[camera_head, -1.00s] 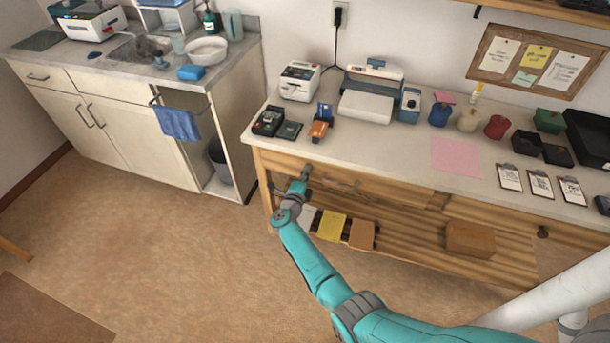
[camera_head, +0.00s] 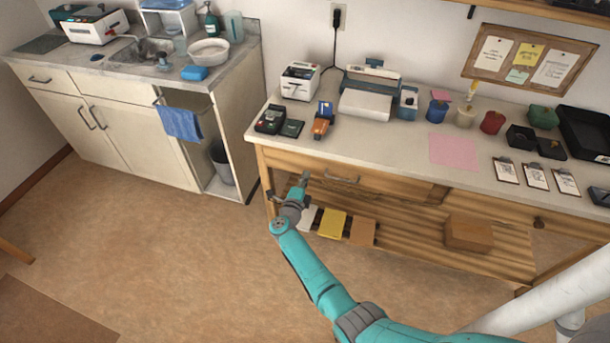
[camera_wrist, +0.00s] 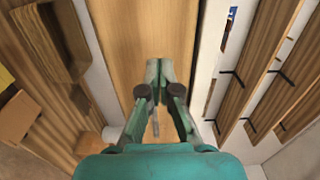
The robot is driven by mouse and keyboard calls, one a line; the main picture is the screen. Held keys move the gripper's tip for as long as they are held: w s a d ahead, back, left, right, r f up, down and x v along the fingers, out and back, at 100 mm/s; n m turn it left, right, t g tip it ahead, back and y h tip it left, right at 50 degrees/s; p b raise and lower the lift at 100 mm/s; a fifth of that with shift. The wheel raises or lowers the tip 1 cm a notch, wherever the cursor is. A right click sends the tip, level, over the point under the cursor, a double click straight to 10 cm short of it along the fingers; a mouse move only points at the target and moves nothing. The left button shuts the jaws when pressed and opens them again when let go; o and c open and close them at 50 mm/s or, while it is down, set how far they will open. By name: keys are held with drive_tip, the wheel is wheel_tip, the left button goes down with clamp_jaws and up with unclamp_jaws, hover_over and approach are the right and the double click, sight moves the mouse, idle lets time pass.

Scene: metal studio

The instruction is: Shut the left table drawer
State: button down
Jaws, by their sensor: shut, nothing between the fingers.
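The left table drawer (camera_head: 385,184) is the wooden front under the left part of the table top (camera_head: 395,142), with a metal bar handle (camera_head: 342,179). Its front looks close to flush with the table frame; I cannot tell whether a small gap is left. My gripper (camera_head: 304,177) is in front of the drawer's left part, left of the handle. In the wrist view my gripper (camera_wrist: 159,68) has its fingertips together and empty, facing the plain wooden drawer front (camera_wrist: 150,28). I cannot tell whether the tips touch the wood.
Below, the slatted shelf holds a yellow folder (camera_head: 332,224), a brown one (camera_head: 362,232) and a cardboard box (camera_head: 469,232). A card terminal (camera_head: 270,120) and a printer (camera_head: 367,103) stand on the table. A sink cabinet (camera_head: 130,135) is at the left. The floor in front is clear.

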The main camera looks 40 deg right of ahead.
drive_tip(key=v, duration=0.9)
drive_tip(key=s+a+r+n+t+y, duration=0.2)
drive_tip(key=s+a+n+t+y, duration=0.15)
drive_tip(key=s+n, duration=0.45)
drive_tip(key=s+a+r+n+t+y, duration=0.1)
drive_tip(key=s+a+n+t+y, duration=0.2)
drive_tip(key=s, duration=0.9)
drive_tip(key=s+a+r+n+t+y, duration=0.1)
drive_tip(key=s+a+r+n+y, duration=0.2)
drive_tip(key=s+n, duration=0.5)
drive_tip(key=s+a+r+n+g+y, duration=0.1)
drive_tip(key=s+a+r+n, duration=0.1)
drive_tip(key=s, duration=0.5)
drive_tip(key=s+a+r+n+g+y, duration=0.1)
drive_tip(key=s+a+r+n+y, duration=0.1)
drive_tip(key=s+r, duration=0.4)
drive_tip(key=s+a+r+n+g+y, duration=0.1)
drive_tip(key=s+a+r+n+y, duration=0.1)
drive_tip(key=s, duration=0.5)
wheel_tip(320, 180, up, 3)
drive_tip(key=a+n, duration=0.1)
drive_tip(key=n, duration=0.2)
drive_tip(key=shift+s+a+f+n, duration=0.25)
drive_tip(key=shift+s+a+n, duration=0.05)
drive_tip(key=shift+s+n, duration=0.1)
